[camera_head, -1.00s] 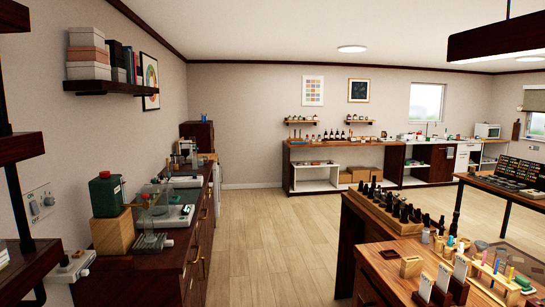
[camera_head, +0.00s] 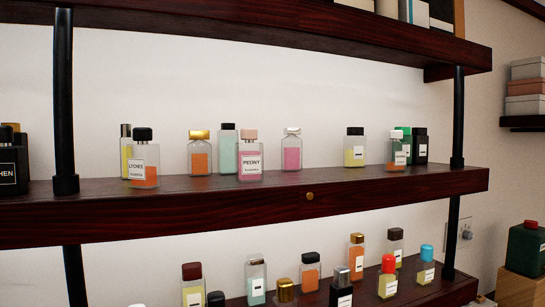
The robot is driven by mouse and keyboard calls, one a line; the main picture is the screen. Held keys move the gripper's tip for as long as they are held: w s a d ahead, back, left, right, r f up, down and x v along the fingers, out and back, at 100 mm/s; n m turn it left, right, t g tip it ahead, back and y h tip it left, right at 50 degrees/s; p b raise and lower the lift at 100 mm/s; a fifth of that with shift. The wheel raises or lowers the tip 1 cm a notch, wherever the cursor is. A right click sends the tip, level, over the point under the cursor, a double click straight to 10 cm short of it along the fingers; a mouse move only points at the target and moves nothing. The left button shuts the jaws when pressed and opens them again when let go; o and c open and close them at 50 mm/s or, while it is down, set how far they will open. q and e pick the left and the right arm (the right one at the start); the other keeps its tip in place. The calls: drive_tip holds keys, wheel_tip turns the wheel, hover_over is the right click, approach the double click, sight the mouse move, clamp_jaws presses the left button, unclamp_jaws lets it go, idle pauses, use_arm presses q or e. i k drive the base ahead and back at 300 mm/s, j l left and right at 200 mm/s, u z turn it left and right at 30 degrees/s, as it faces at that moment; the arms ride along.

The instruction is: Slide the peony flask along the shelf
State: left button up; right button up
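The peony flask (camera_head: 250,162) is a clear square bottle with pink liquid, a pale pink cap and a label reading PEONY. It stands upright near the front edge of the middle dark wood shelf (camera_head: 240,207). A mint green bottle (camera_head: 228,150) is close behind it on the left, and a gold-capped orange bottle (camera_head: 199,157) is further left. Another pink bottle (camera_head: 291,153) stands behind it to the right. Neither gripper is in the picture.
A lychee bottle (camera_head: 143,165) stands left on the same shelf. Yellow (camera_head: 355,148) and orange (camera_head: 397,154) bottles stand right. A brass knob (camera_head: 310,196) is on the shelf's front. Black posts (camera_head: 63,110) carry the shelves. More bottles fill the lower shelf.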

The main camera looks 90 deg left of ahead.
sight(250, 154)
drive_tip(key=u, duration=2.85)
